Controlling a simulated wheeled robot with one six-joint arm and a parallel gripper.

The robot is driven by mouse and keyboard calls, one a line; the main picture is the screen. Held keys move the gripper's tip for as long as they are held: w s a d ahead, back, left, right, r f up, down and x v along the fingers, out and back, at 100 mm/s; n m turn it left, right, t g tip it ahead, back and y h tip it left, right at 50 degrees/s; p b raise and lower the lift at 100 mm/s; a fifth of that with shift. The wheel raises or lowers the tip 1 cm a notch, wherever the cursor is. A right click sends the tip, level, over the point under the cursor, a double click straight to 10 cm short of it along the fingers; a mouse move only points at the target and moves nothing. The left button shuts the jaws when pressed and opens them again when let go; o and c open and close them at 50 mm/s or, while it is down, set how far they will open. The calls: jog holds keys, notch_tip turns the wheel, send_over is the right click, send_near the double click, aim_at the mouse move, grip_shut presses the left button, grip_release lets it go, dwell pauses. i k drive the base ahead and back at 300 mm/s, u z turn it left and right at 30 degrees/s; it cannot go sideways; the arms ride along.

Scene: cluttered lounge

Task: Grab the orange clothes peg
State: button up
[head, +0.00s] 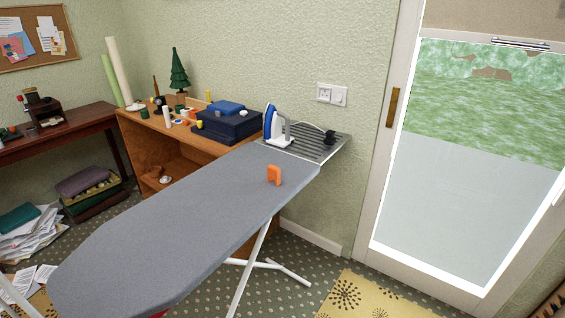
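A small orange clothes peg (274,175) is on the grey ironing board (185,215), towards its far right end. It seems to stand upright, with a clear strip of board between it and the iron. My gripper does not show in the head view.
A blue and white iron (278,128) rests on the board's metal stand (325,143), just behind the peg. A dark blue box (228,125) and several small items crowd the wooden cabinet (150,135). White board legs (250,265) reach the floor. The board's near surface is clear.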

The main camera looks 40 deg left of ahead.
aim_at(273, 171)
jog(key=u, duration=0.5)
jog(key=i, duration=1)
jog(key=u, duration=1.15)
jog(key=i, duration=0.3)
jog(key=u, duration=0.2)
